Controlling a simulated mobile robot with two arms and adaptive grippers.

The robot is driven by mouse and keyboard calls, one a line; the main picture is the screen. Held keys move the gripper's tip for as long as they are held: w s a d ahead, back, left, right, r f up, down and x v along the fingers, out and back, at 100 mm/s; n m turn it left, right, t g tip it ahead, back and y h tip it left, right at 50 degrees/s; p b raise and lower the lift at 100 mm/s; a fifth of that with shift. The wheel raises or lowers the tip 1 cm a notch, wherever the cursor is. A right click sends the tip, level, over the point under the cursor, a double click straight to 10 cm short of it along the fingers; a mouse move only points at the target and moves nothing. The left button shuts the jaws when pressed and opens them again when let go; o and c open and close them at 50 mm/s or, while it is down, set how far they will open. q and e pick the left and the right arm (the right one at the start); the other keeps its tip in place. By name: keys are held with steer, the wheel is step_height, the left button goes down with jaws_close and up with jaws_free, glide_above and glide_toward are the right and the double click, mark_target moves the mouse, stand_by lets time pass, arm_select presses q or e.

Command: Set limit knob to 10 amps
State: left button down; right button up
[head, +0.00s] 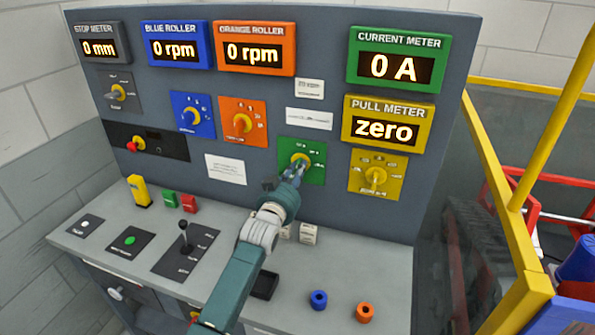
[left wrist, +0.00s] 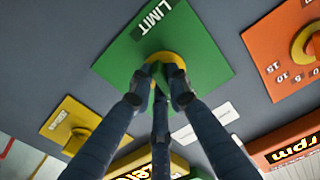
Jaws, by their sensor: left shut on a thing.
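The limit knob (head: 301,158) has a yellow base and sits on a green plate (head: 317,174) on the upright panel. In the left wrist view the green plate (left wrist: 205,62) reads LIMIT, and the knob's yellow base (left wrist: 177,59) shows behind the fingers. My left gripper (head: 295,171) is shut on the knob, and its fingers (left wrist: 158,80) hide most of the grip and the pointer. I cannot read the knob's setting. The green current meter (head: 396,67) reads 0 A. My right gripper is not in view.
An orange knob (head: 242,123) is to the left and a yellow knob (head: 375,178) to the right on the same panel. A yellow rail (head: 507,270) stands at the right.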

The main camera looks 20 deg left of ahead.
arm_select(q)
steer(key=shift+d+f+n, duration=0.1)
steer(key=shift+n, duration=0.8)
steer(key=c, duration=1.7)
jaws_free()
steer(key=shift+c, duration=0.2)
steer(key=shift+o, duration=0.4)
steer(key=s, duration=1.2)
steer(key=shift+a, duration=0.25)
